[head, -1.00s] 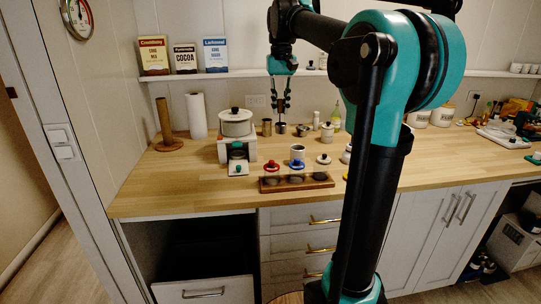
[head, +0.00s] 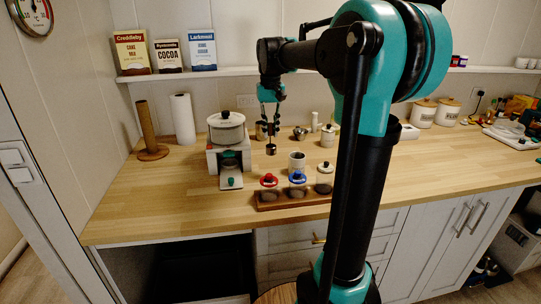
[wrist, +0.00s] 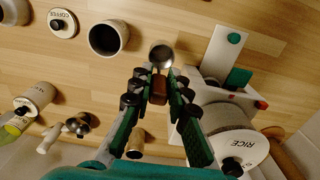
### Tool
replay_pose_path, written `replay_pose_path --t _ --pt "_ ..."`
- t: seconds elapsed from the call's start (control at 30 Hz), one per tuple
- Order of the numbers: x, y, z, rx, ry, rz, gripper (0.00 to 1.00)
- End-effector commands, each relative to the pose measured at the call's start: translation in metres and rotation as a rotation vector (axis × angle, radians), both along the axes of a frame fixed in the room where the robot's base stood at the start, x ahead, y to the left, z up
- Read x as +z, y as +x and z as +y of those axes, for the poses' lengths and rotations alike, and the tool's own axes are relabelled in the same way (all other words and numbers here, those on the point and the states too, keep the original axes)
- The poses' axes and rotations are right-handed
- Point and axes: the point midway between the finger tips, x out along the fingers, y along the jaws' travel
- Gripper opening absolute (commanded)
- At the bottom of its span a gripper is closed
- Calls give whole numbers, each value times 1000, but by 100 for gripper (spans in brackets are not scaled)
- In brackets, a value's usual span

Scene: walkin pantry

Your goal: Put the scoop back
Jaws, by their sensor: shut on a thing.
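My gripper (head: 269,122) is shut on the scoop (head: 271,149) and holds it above the counter, to the right of the white dispenser. In the wrist view the scoop's round metal cup (wrist: 161,55) points away from my gripper (wrist: 158,88), with its brown handle (wrist: 159,90) between the fingertips. The white dispenser (head: 226,128) has a pot labelled RICE (wrist: 228,118) on top and a small green-knobbed tray in front. An open grey-white cup (head: 296,163) stands on the counter to the front right of the scoop; it also shows in the wrist view (wrist: 108,38).
A wooden rack (head: 290,201) with red-, blue- and white-lidded jars stands at the counter's front. A metal cup (head: 260,132), a small metal vessel (head: 300,133) and a white canister (head: 328,137) stand behind. A paper roll (head: 183,120) stands left. The counter's left front is clear.

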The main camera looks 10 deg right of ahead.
Motion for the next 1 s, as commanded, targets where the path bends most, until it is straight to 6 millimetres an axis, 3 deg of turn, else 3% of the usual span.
replay_pose_path --t 0.1,0.23,0.47,0.7,1.0 --pt "-28 0 0 0 0 0 0" --pt "-48 0 0 0 0 0 0" --pt "-62 0 0 0 0 0 0" --pt "-92 0 0 0 0 0 0" --pt "-95 0 0 0 0 0 0"
